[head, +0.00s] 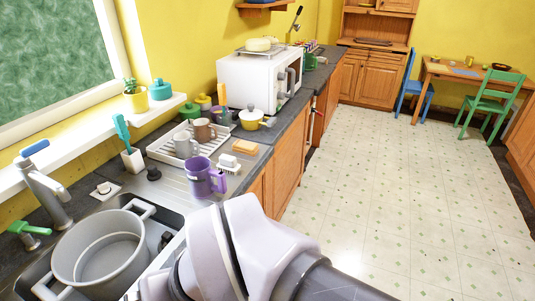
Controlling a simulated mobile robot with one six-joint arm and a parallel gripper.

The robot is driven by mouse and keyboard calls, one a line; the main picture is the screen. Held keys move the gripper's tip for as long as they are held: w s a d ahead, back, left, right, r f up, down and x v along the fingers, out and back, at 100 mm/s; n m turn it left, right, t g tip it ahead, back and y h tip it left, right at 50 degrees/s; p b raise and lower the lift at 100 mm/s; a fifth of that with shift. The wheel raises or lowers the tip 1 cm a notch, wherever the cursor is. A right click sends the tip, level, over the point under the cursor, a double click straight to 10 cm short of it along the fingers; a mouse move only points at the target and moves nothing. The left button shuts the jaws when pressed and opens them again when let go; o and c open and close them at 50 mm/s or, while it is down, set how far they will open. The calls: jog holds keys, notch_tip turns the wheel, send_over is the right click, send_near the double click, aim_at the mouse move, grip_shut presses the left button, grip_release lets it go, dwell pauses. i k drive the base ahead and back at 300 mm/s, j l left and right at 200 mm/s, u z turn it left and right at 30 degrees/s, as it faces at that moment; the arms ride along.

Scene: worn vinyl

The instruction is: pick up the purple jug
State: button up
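The purple jug (199,178) stands upright on the metal drainer beside the sink, left of centre in the head view. Its handle points to the right, and a dark mark shows on its side. My arm fills the bottom middle of the view, in front of and below the jug. My gripper is not visible in this frame, so its opening and anything in it are hidden.
A grey pot (100,250) sits in the sink at left. Behind the jug is a white dish rack (163,150) with mugs. A brush (229,163) and orange sponge (245,146) lie close by the jug. The tiled floor (380,200) at right is open.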

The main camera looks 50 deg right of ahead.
aim_at(200, 174)
jog(key=z, duration=0.3)
jog(key=i+l+z, duration=0.4)
jog(key=l, duration=0.2)
jog(key=i+l+z, duration=0.35)
jog(key=l, duration=0.15)
